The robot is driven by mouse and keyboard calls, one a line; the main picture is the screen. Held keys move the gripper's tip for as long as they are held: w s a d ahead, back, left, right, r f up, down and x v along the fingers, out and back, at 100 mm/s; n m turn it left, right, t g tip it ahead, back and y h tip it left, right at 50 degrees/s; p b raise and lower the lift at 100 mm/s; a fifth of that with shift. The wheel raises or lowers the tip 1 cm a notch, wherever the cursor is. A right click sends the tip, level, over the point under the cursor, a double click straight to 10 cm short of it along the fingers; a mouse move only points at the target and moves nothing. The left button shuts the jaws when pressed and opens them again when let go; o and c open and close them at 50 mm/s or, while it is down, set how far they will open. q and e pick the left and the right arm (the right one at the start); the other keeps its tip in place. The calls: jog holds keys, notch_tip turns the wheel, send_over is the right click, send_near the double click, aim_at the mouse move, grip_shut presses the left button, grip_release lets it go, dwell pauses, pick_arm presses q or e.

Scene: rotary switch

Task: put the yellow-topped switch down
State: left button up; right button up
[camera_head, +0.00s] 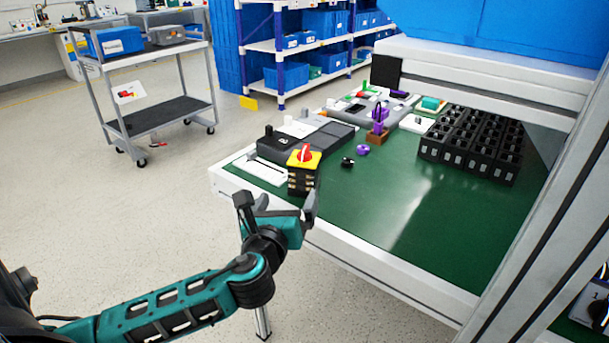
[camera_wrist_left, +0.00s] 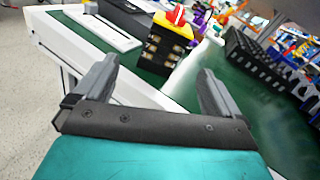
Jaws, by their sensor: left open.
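The yellow-topped switch (camera_head: 303,170) has a red knob, a yellow plate and a dark body. It stands upright on the green table top (camera_head: 400,215) near its front left edge. It also shows in the left wrist view (camera_wrist_left: 167,42), beyond the fingertips and between their directions. My left gripper (camera_head: 277,204) is open and empty, at the table's edge just in front of the switch and apart from it. In the left wrist view, both fingers of the left gripper (camera_wrist_left: 155,82) are spread wide. My right gripper is not in view.
A white slotted plate (camera_head: 258,170) lies left of the switch, and a grey board (camera_head: 310,138) lies behind it. Small black and purple knobs (camera_head: 347,162) sit to the right. Black bins (camera_head: 472,145) stand further right. The front middle of the table is clear.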

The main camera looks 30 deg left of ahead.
aim_at(301, 172)
pick_arm(q)
jog(key=w+m, duration=0.1)
jog(key=w, duration=0.2)
jog(key=w+a+r+m+b, duration=0.1)
jog(key=w, duration=0.1)
jog(key=w+a+m+t, duration=0.1)
jog(key=w, duration=0.2)
jog(key=shift+w+a+r, duration=0.2)
jog(key=shift+w, duration=0.1)
jog(key=x, duration=0.1)
jog(key=b+x, duration=0.1)
jog(key=x, duration=0.1)
jog(key=b+x, duration=0.1)
jog(key=shift+w+f, duration=0.15)
jog(key=shift+f, duration=0.2)
jog(key=shift+w+a, duration=0.15)
jog(key=shift+w, duration=0.25)
